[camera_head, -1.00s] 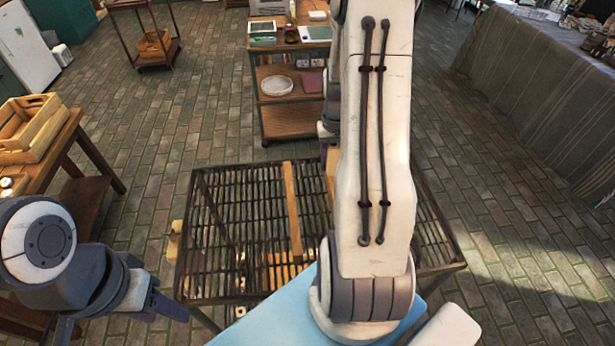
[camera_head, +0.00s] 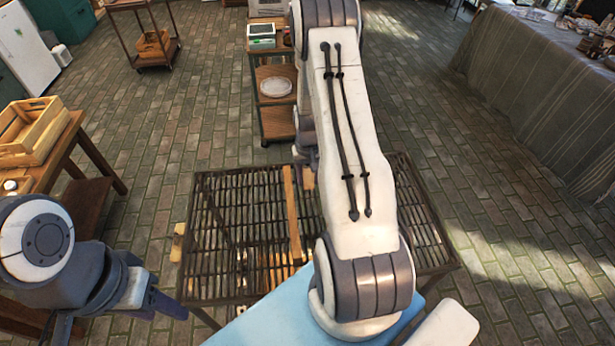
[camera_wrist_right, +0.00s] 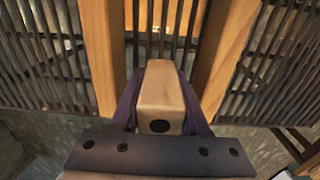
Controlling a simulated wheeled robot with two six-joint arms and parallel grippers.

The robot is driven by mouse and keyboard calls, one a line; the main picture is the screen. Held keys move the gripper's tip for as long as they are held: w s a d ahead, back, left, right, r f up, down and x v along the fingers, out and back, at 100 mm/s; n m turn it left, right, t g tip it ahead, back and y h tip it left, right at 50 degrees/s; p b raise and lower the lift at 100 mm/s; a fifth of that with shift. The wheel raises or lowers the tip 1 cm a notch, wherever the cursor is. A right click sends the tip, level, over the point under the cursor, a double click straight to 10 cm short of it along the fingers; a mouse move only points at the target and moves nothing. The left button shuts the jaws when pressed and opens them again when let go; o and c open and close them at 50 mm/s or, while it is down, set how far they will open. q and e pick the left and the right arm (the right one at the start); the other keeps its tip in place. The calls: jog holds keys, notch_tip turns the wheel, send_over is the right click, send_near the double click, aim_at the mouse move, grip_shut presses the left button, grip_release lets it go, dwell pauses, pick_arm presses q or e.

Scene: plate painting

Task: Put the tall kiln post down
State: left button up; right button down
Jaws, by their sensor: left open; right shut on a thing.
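My right gripper (camera_wrist_right: 160,98) is shut on a pale wooden post, the tall kiln post (camera_wrist_right: 162,83), between its dark fingers in the right wrist view. The post's near end face has a dark round spot. It is over the slatted metal rack (camera_head: 232,180), between two wooden bars; whether its far end touches anything cannot be told. In the head view the right arm hides much of this gripper (camera_head: 306,160). A bit of wood shows beside it, and I cannot tell if it is the post. My left gripper (camera_head: 118,318) is open and empty at lower left.
One wooden bar (camera_head: 292,215) lies across the rack; the wrist view shows a left bar (camera_wrist_right: 102,50) and a right bar (camera_wrist_right: 228,50). A shelf trolley (camera_head: 278,122) stands behind. A wooden table with a crate (camera_head: 35,130) is at left. Open brick floor lies right.

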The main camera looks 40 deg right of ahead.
jog(key=shift+f, duration=0.1)
jog(key=shift+c, duration=2)
grip_release()
